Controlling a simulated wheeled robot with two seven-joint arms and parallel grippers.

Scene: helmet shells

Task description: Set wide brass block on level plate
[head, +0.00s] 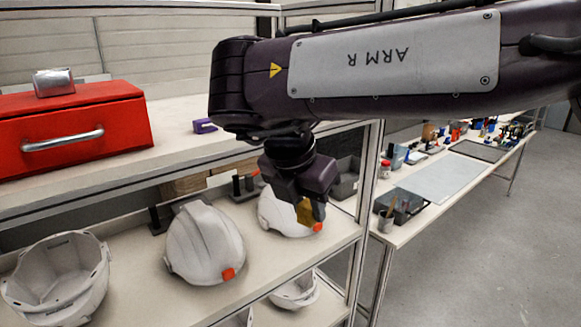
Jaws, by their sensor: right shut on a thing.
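My right gripper (308,208) reaches down in front of the shelving. It is shut on the wide brass block (304,211), a small golden piece partly hidden by the dark fingers. In the picture the block overlaps the rightmost white helmet shell (275,217) on the middle shelf; I cannot tell whether they touch. No thing is clearly recognisable as the level plate in this view. My left gripper is not in view.
A red toolbox (75,130) and a small purple item (204,126) are on the upper shelf. More shells stand below: one upright (203,245), one upturned (58,280). A workbench (405,225) with a pale mat (445,178), grey bins and tools stands at right. Floor there is clear.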

